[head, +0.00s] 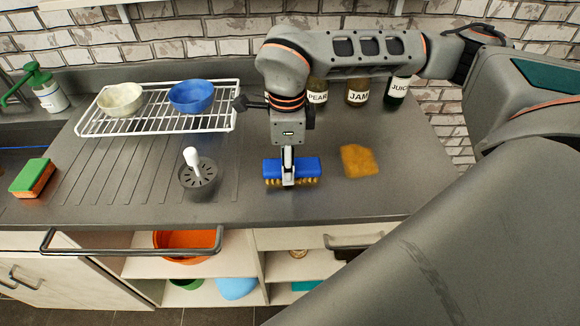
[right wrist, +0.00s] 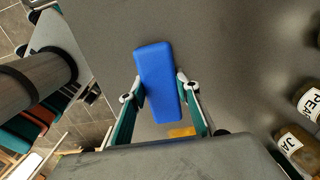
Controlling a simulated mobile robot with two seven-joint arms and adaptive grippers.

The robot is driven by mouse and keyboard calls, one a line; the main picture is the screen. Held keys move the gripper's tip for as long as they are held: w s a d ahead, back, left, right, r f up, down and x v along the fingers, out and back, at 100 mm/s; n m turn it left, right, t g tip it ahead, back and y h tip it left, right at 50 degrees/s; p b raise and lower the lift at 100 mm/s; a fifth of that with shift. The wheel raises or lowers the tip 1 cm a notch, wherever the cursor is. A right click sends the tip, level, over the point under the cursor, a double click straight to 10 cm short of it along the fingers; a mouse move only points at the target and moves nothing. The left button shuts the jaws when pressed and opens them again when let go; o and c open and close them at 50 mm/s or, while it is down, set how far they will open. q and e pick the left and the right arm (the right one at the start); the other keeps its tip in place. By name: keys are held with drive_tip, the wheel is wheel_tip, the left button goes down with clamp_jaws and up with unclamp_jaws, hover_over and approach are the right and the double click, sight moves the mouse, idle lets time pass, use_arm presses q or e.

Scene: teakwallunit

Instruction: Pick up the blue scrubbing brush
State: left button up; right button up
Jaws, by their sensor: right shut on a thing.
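The blue scrubbing brush (head: 305,168) has a blue block back and tan bristles facing down. It is at the front middle of the grey counter in the head view. My right gripper (head: 288,181) comes down from above and is shut across the brush's middle. In the right wrist view the brush (right wrist: 159,82) lies between the two fingers (right wrist: 162,104). I cannot tell whether the bristles touch the counter. My left gripper is not in view.
A yellow sponge (head: 359,160) lies right of the brush. A dark strainer with a white knob (head: 197,174) is to its left. A white wire rack (head: 150,124) holds two bowls. Labelled jars (head: 358,93) stand behind my right arm. A green-and-orange sponge (head: 34,178) lies far left.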

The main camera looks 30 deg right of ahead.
drive_tip(key=shift+r, duration=0.15)
wheel_tip(320, 180, up, 20)
drive_tip(key=p, duration=0.1)
idle(0.3)
drive_tip(key=shift+o, duration=1.1)
drive_tip(key=shift+c, duration=0.3)
drive_tip(key=shift+s+f, duration=0.1)
drive_tip(key=shift+f, duration=0.1)
